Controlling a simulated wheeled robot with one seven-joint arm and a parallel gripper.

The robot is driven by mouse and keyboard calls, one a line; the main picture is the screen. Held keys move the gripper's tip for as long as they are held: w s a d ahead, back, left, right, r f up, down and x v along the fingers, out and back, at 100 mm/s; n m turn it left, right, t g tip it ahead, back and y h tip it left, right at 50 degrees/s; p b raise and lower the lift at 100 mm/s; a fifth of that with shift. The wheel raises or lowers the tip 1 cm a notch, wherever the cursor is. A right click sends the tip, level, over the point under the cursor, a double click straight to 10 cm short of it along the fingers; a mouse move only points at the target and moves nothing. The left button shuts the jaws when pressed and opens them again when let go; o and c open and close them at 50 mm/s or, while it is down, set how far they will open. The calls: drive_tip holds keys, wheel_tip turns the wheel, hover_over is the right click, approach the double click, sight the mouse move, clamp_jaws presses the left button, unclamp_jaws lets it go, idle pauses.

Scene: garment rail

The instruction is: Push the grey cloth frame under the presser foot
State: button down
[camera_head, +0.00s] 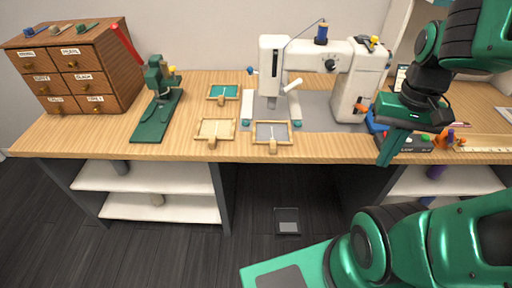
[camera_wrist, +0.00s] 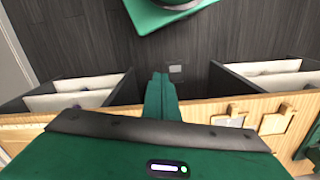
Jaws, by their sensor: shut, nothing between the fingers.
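The grey cloth frame (camera_head: 272,132) is a wooden frame with a stubby handle toward me. It lies near the table's front edge, in front of the white sewing machine (camera_head: 355,85). Its cloth end reaches near the machine's free arm, but the presser foot area (camera_head: 270,98) is too small to show any contact. In the wrist view the frame (camera_wrist: 229,121) appears right of the fingers. My gripper (camera_head: 385,162) is shut and empty, pointing down at the front edge, well to the right of the frame. The fingers also show in the wrist view (camera_wrist: 160,90).
A cream cloth frame (camera_head: 214,130) lies left of the grey one, and a green cloth frame (camera_head: 223,92) behind. A green press (camera_head: 158,105) and wooden drawer cabinet (camera_head: 80,65) stand left. Small coloured items (camera_head: 455,136) and a ruler (camera_head: 485,149) lie right of my gripper.

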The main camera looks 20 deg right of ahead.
drive_tip(key=shift+w, duration=0.1)
drive_tip(key=n, duration=0.3)
approach(273, 150)
drive_tip(key=s+a+r, duration=0.1)
drive_tip(key=s+a, duration=0.1)
drive_tip(key=s, duration=0.3)
drive_tip(key=f, duration=0.3)
drive_tip(key=w+f, duration=0.1)
drive_tip(key=f, duration=0.2)
drive_tip(key=w+f, duration=0.1)
drive_tip(key=f, duration=0.2)
drive_tip(key=shift+d+f, duration=0.25)
drive_tip(key=shift+f, duration=0.05)
drive_tip(key=shift+w+d, duration=0.25)
drive_tip(key=shift+w, duration=0.45)
